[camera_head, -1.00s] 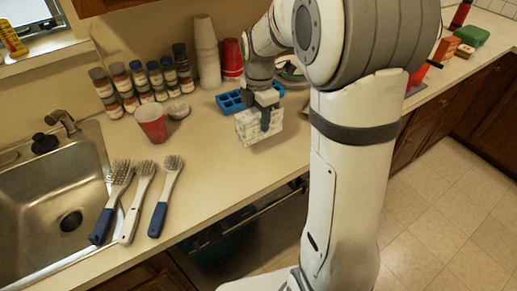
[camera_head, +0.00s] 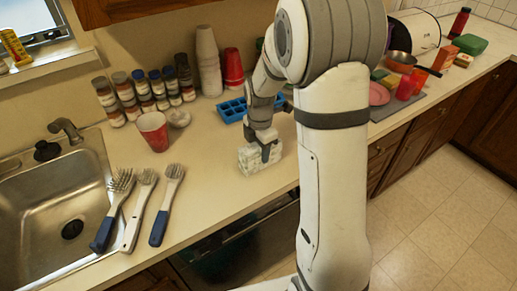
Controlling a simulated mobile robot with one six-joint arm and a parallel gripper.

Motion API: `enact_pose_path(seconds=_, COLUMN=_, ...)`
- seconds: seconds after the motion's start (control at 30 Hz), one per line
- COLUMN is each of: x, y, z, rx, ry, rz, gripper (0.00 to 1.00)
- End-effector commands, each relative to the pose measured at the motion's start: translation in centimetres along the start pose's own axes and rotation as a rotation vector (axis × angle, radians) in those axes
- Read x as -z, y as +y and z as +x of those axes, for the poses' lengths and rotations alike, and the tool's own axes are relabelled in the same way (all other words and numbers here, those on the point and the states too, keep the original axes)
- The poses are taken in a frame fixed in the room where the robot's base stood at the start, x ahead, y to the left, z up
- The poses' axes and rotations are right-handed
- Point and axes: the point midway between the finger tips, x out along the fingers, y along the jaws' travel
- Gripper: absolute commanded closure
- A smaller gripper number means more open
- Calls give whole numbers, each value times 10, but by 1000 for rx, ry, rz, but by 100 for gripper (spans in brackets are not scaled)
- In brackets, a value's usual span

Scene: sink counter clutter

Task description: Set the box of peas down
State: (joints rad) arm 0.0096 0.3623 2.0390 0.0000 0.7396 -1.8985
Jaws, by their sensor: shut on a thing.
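The box of peas (camera_head: 254,159) is a small pale, greenish-white patterned box near the counter's front edge, in the middle of the view. My gripper (camera_head: 265,150) comes down on it from above, and its dark fingers are shut on the box. The far finger and the far side of the box are hidden.
A blue tray (camera_head: 232,110) lies just behind the box. A red cup (camera_head: 153,130), several brushes (camera_head: 167,200) and the sink (camera_head: 60,200) are to the left. Spice jars (camera_head: 150,88) and stacked cups (camera_head: 209,62) line the wall. Counter left of the box is clear.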

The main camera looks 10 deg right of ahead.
Motion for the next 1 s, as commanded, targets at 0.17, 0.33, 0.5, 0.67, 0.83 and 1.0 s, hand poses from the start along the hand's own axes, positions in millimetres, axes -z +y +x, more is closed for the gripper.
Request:
enact_pose_path(seconds=0.17, x=0, y=0, z=1, rx=0, ry=0, rz=1, gripper=44)
enact_pose_path(seconds=0.33, x=0, y=0, z=1, rx=0, ry=0, rz=1, gripper=35)
enact_pose_path(seconds=0.5, x=-1, y=0, z=0, rx=0, ry=0, rz=1, gripper=35)
enact_pose_path(seconds=0.67, x=-1, y=0, z=-10, rx=-3, ry=-1, rz=1, gripper=35)
enact_pose_path(seconds=0.83, x=-1, y=1, z=-42, rx=-6, ry=-2, rz=2, gripper=35)
enact_pose_path(seconds=1.0, x=-1, y=1, z=-80, rx=-5, ry=-2, rz=2, gripper=35)
